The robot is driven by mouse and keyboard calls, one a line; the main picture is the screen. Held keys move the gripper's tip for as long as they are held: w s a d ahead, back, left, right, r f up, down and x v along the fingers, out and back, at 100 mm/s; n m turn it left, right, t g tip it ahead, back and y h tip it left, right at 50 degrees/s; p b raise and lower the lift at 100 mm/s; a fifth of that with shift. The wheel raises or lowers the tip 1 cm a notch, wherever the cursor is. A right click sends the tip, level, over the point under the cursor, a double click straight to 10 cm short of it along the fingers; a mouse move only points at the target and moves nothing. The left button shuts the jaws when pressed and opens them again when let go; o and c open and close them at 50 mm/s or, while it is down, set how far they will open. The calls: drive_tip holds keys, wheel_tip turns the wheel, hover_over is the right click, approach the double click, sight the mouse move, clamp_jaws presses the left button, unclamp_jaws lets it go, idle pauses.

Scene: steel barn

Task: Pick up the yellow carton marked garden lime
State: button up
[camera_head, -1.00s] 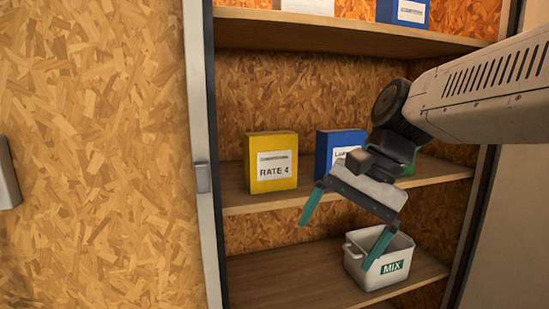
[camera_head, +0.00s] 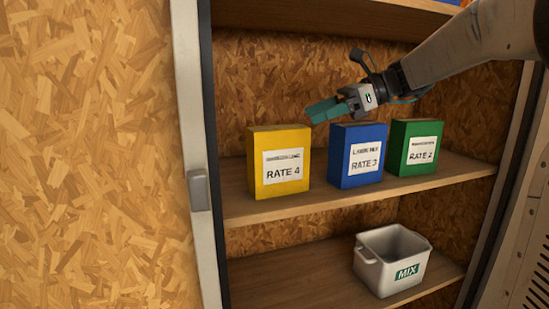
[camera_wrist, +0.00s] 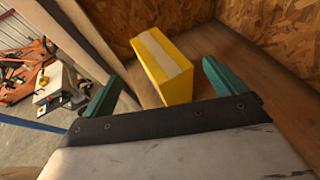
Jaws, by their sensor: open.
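The yellow carton (camera_head: 279,163) stands upright at the left of the middle shelf. Its white label reads RATE 4, with smaller print above that is hard to read. My gripper (camera_head: 322,111) is above the shelf, up and to the right of the yellow carton, its teal fingers pointing left. In the wrist view the yellow carton (camera_wrist: 162,64) shows from above with a pale strip along its top. It lies ahead of and between the two spread fingers of my gripper (camera_wrist: 160,85), and nothing is held.
A blue carton (camera_head: 358,157) marked RATE 3 and a green carton (camera_head: 415,148) marked RATE 2 stand to the right on the middle shelf (camera_head: 330,197). A white MIX bin (camera_head: 392,262) sits on the lower shelf. The cabinet's left frame (camera_head: 199,150) is close by the yellow carton.

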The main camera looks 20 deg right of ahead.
sight(284, 127)
drive_tip(key=x, duration=0.7)
drive_tip(key=shift+a+f, duration=0.2)
drive_tip(key=shift+a, duration=0.05)
drive_tip(key=c, duration=2)
drive_tip(key=shift+c, duration=0.2)
clamp_jaws()
